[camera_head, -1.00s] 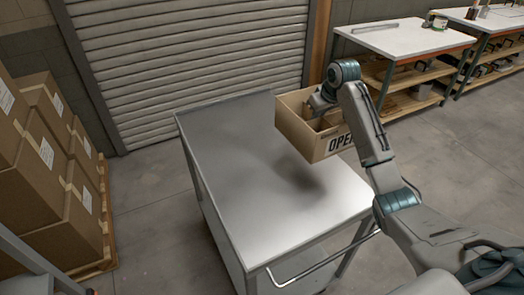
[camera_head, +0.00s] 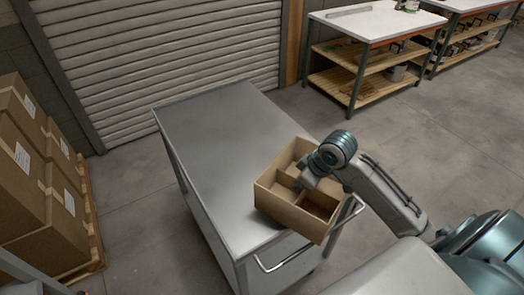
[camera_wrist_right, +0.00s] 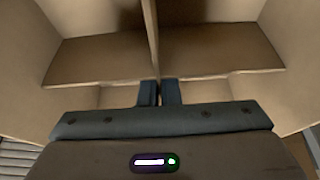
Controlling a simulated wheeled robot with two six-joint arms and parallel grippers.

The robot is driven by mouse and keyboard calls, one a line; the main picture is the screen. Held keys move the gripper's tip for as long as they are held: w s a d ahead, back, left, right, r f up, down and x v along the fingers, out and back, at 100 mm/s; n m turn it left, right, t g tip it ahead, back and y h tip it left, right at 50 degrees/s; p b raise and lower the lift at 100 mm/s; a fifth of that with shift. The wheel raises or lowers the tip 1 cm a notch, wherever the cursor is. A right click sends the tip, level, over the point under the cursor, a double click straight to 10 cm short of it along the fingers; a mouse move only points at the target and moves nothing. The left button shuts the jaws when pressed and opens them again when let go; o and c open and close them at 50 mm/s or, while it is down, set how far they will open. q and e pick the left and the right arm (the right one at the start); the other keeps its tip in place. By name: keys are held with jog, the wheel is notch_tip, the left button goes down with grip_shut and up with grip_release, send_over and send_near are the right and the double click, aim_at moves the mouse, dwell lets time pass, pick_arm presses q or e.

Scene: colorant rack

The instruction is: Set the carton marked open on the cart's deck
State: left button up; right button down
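The open-topped brown carton (camera_head: 282,211) is at the near right part of the cart's deck (camera_head: 215,140), tilted in the picture and overlapping the deck's right edge. I cannot tell whether its bottom touches the deck. The OPEN marking does not show now. My right gripper (camera_head: 307,180) reaches into the carton from above. In the right wrist view, its two fingers (camera_wrist_right: 159,93) are close together on the carton's inner divider (camera_wrist_right: 152,40), with compartments on both sides. My left gripper is not in view.
The rest of the deck is bare. The cart's handle (camera_head: 285,262) is at its near end. Stacked cardboard boxes (camera_head: 35,175) stand on a pallet at left. A shuttered door (camera_head: 160,50) is behind, and a white-topped workbench (camera_head: 375,22) stands at back right.

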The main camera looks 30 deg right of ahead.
aim_at(290, 143)
jog(key=w+p, duration=0.1)
jog(key=w, duration=0.3)
jog(key=w+p, duration=0.1)
jog(key=w, duration=0.4)
jog(key=w+f+p, duration=0.1)
jog(key=w+p, duration=0.1)
jog(key=w, duration=0.3)
jog(key=shift+d+f, duration=0.1)
jog(key=shift+d, duration=0.2)
notch_tip(290, 143, down, 3)
jog(key=shift+r+p, duration=0.1)
jog(key=shift+p, duration=0.8)
jog(key=shift+f, duration=0.4)
jog(key=shift+f, duration=0.15)
jog(key=c, duration=1.6)
grip_release()
jog(key=shift+c, duration=0.2)
jog(key=b+v, duration=0.2)
jog(key=v, duration=0.9)
jog(key=shift+b, duration=0.4)
jog(key=shift+s+d+r, duration=0.1)
jog(key=shift+s+r, duration=0.1)
jog(key=shift+r, duration=0.45)
